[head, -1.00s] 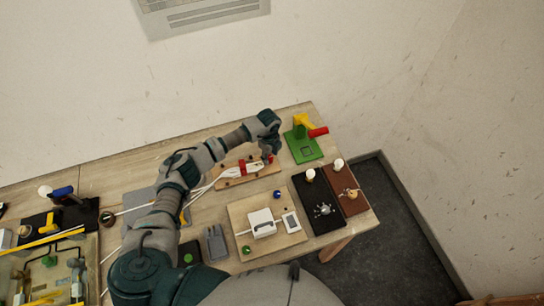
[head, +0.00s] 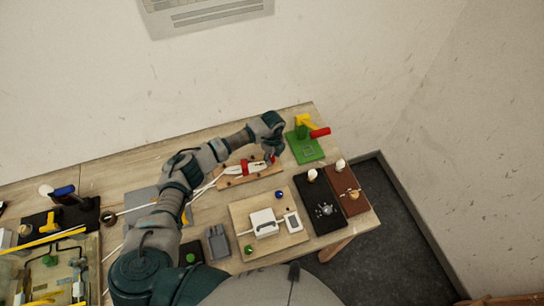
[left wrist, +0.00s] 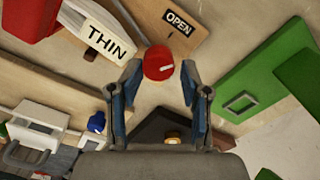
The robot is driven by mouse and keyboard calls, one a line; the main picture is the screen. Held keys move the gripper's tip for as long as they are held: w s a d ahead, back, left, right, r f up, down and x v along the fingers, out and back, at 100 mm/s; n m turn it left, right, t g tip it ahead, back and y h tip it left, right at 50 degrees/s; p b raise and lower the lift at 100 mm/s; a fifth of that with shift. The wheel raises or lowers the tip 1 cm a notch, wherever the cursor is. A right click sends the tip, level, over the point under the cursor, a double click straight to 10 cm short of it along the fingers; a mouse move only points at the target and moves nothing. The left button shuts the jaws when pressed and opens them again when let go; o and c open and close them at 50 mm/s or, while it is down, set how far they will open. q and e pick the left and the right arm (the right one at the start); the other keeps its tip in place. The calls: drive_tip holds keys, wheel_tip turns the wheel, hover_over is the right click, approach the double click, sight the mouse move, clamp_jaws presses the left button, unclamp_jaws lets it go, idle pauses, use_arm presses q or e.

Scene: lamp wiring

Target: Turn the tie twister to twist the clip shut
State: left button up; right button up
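My left gripper (left wrist: 160,74) is open, with one finger on each side of the knob. A gap shows between the fingers and the knob. In the head view my left gripper (head: 271,154) is over the right end of the wooden clip board (head: 235,181). The red clip (head: 244,167) sits across white cables there. A white THIN label (left wrist: 107,41) shows near a red part at upper left in the wrist view.
A green stand (head: 306,151) with yellow and red parts is just right of my left gripper. A wooden board (head: 246,208) with white boxes lies nearer. Black (head: 319,220) and brown (head: 345,190) boards are at the table's right edge.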

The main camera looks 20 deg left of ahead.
use_arm(q)
drive_tip(key=shift+w+a+r+p, duration=0.1)
drive_tip(key=shift+r+p, duration=0.2)
drive_tip(key=shift+r, duration=0.15)
drive_tip(key=shift+w+a+r+p, duration=0.1)
drive_tip(key=shift+r+p, duration=0.15)
drive_tip(key=shift+r, duration=0.15)
drive_tip(key=shift+r+p, duration=0.5)
drive_tip(key=shift+r, duration=0.2)
drive_tip(key=shift+s+r+p, duration=0.15)
drive_tip(key=shift+r+p, duration=0.4)
drive_tip(key=shift+r, duration=0.15)
drive_tip(key=shift+d+r+p, duration=0.1)
drive_tip(key=shift+r+p, duration=0.35)
drive_tip(key=shift+r, duration=0.15)
drive_tip(key=shift+r+p, duration=0.55)
drive_tip(key=shift+r, duration=1.9)
wheel_tip(320, 180, up, 9)
hover_over(272, 158)
use_arm(e)
drive_tip(key=shift+w+a+r, duration=0.1)
drive_tip(key=shift+a+r, duration=0.15)
drive_tip(key=shift+r, duration=1.1)
drive_tip(key=shift+w+a+r, duration=0.1)
drive_tip(key=shift+a+r, duration=0.1)
drive_tip(key=shift+r, duration=1.15)
